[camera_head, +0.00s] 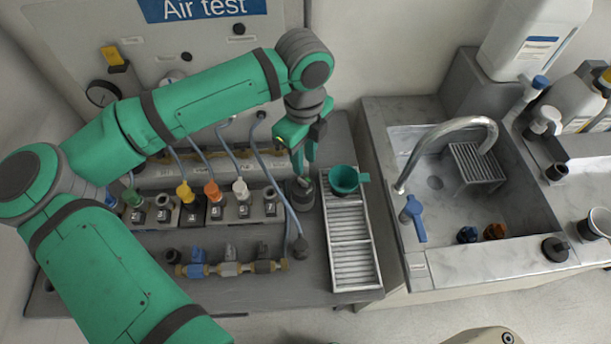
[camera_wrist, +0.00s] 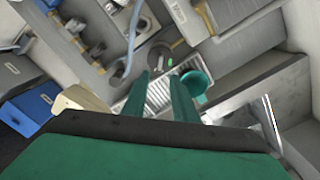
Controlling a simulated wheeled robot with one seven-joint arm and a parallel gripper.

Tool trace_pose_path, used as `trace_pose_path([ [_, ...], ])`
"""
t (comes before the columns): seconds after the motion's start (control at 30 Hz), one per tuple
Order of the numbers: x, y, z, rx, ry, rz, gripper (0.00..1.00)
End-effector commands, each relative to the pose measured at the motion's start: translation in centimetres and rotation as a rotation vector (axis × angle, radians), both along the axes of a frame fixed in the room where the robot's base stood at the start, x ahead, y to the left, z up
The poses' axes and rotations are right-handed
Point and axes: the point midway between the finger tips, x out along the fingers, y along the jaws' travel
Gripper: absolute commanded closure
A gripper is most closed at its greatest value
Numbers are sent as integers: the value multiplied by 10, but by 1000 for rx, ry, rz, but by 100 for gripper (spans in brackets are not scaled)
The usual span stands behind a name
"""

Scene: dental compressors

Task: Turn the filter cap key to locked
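A dark round cap (camera_head: 302,195), which looks like the filter cap, sits on the bench left of the slatted tray. It shows beyond my fingertips in the wrist view (camera_wrist: 159,54), with a small green mark near it. I cannot make out the key's shape or its lock position. My gripper (camera_head: 303,168) points down just above the cap. In the wrist view its two green fingers (camera_wrist: 160,82) are apart with nothing between them. The gripper partly hides the cap in the head view.
A teal cup with a handle (camera_head: 344,178) stands close right of my gripper on the slatted tray (camera_head: 352,245). Numbered blocks with coloured plugs (camera_head: 212,212) and hoses (camera_head: 272,180) lie left. A sink with a curved faucet (camera_head: 455,128) is right.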

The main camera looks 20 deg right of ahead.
Motion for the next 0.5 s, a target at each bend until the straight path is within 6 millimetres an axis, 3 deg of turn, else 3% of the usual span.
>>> trace_pose_path([
  [0.3,-1,0,-57,-1,4,-1,74],
  [0.5,-1,-1,-78,-3,3,-2,74],
])
